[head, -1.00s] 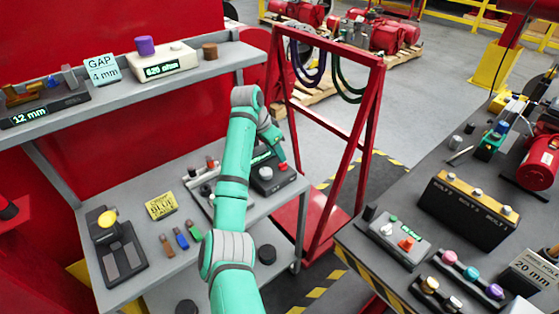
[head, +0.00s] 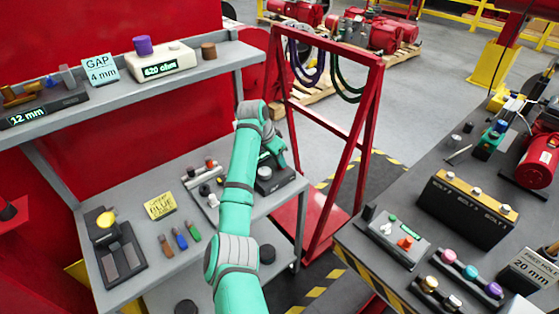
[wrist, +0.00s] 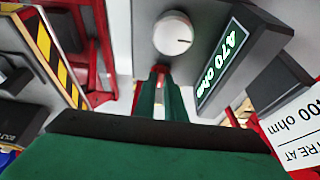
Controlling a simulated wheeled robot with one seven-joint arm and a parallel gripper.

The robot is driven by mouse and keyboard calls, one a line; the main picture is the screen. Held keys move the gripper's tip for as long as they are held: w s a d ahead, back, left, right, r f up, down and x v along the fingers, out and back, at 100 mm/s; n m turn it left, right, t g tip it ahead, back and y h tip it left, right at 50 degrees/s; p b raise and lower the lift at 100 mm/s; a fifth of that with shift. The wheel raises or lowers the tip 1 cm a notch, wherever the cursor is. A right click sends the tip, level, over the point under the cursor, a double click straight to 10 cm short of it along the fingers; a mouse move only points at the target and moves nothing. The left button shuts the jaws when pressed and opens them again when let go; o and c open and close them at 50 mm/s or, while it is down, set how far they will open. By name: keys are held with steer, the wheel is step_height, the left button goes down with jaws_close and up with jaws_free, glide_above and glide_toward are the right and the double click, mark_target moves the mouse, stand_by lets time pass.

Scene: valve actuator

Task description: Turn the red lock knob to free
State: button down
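The dark box (head: 276,184) with the lock knob stands on the lower bench at its right end. In the wrist view it shows a white dial (wrist: 173,32) and a lit display (wrist: 223,58) reading 470 ohm. The red lock knob (wrist: 160,70) shows as a small red patch between the fingertips, mostly covered by them. My gripper (wrist: 161,76) is down at the knob, with its two green fingers close together and a narrow pale gap between them. I cannot tell whether they press on it. In the head view my gripper hides the knob.
A tray of small parts (head: 205,185) lies left of my arm. A red frame (head: 365,125) with hanging hoses stands close on the right.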

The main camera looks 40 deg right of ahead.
steer(key=shift+n, duration=0.3)
steer(key=n, duration=0.1)
steer(key=n+t, duration=0.1)
steer(key=n, duration=0.1)
steer(key=shift+s+d+n+t, duration=0.1)
steer(key=shift+s+n+t, duration=0.15)
steer(key=shift+n+t, duration=0.05)
steer(key=n, duration=0.2)
steer(key=n+t+y, duration=0.1)
steer(key=n, duration=0.1)
steer(key=shift+s+d+n+y, duration=0.1)
steer(key=shift+n+y, duration=0.2)
steer(key=n, duration=0.1)
steer(key=n+t+y, duration=0.1)
steer(key=n, duration=0.1)
steer(key=shift+s+d+n, duration=0.1)
steer(key=shift+d+n, duration=0.1)
steer(key=shift+n, duration=0.1)
steer(key=shift+d+r+n+t+y, duration=0.15)
steer(key=shift+n+y, duration=0.3)
steer(key=shift+n, duration=0.7)
steer(key=shift+a+f+n+t+y, duration=0.15)
steer(key=shift+n+y, duration=0.3)
steer(key=shift+n, duration=0.7)
steer(key=shift+d+r, duration=0.1)
steer(key=shift+d, duration=0.05)
steer(key=c, duration=1.8)
jaws_free()
